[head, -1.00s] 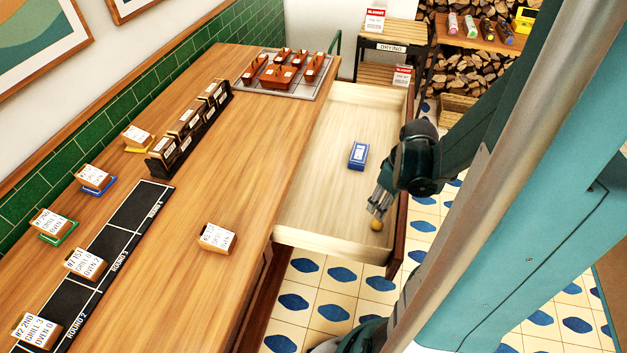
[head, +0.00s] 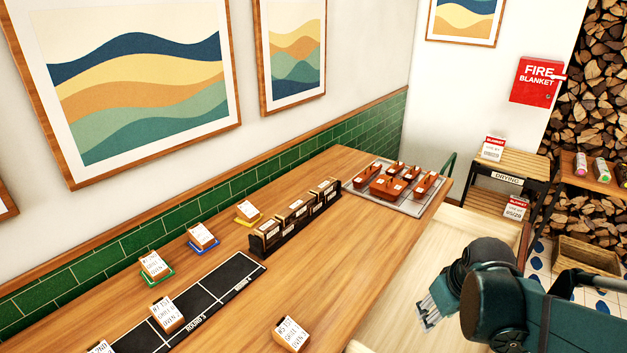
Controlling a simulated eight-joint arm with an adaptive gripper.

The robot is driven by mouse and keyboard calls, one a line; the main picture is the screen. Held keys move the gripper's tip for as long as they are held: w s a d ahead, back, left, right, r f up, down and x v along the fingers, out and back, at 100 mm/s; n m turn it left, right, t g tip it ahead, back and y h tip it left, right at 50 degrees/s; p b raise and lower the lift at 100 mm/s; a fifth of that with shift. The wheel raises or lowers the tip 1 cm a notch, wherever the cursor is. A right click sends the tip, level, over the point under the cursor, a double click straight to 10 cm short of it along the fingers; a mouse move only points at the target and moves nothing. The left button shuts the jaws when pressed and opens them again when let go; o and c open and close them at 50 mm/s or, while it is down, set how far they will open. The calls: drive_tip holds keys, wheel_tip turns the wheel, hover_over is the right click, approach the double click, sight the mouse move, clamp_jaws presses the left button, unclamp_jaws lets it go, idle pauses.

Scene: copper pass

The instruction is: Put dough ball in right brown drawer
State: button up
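An open drawer (head: 408,266) with a pale wooden inside extends from the right side of the wooden counter. Only part of it shows, and its front end is out of view. My gripper (head: 427,318) is over the drawer area at the lower right, with its grey fingers pointing down and left. The dough ball does not show in the head view now. Whether the fingers hold anything cannot be made out.
The counter (head: 345,235) bears a tray (head: 350,187) of reddish-brown pieces, a dark rack (head: 272,247) and several ticketed blocks. A drying rack (head: 490,205) stands behind the drawer. A red fire blanket box (head: 536,82) hangs on the wall.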

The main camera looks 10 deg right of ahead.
drive_tip(key=s+a+r+t, duration=0.1)
drive_tip(key=a+r, duration=0.5)
drive_tip(key=a, duration=0.2)
drive_tip(key=s+a+r+m+t, duration=0.1)
drive_tip(key=a+r+t, duration=0.1)
drive_tip(key=a+r, duration=0.3)
drive_tip(key=a, duration=0.3)
drive_tip(key=shift+r+y, duration=0.35)
drive_tip(key=shift+y, duration=0.05)
